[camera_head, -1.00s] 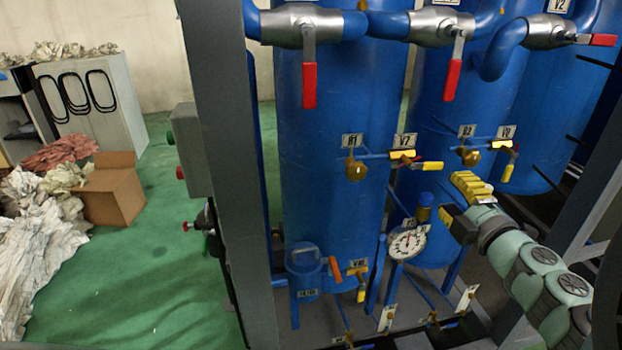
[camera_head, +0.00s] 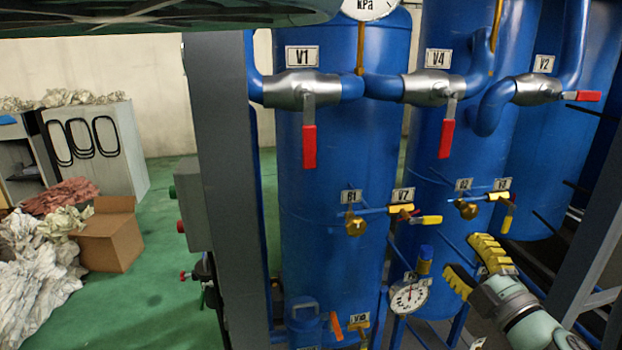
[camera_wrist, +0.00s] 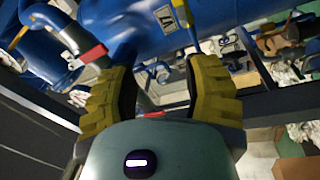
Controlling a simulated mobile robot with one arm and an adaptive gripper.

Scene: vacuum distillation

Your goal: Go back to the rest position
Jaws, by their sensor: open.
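My gripper (camera_head: 474,266) is at the lower right in the head view, in front of the blue tanks. Its yellow ribbed fingers are apart, with nothing between them. In the wrist view the two fingers (camera_wrist: 160,95) stand wide apart, and blue pipework shows beyond them. A round dial gauge (camera_head: 409,297) is left of my gripper, and the small yellow-handled valve at the right tank (camera_head: 507,213) is just above it.
Red-handled valves V1 (camera_head: 309,130), V4 (camera_head: 448,125) and V2 (camera_head: 565,93) line the upper pipes. Grey frame posts (camera_head: 228,180) flank the tanks. A cardboard box (camera_head: 109,235) and crumpled sheets (camera_head: 45,280) lie at left; green floor (camera_head: 165,290) is clear beside them.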

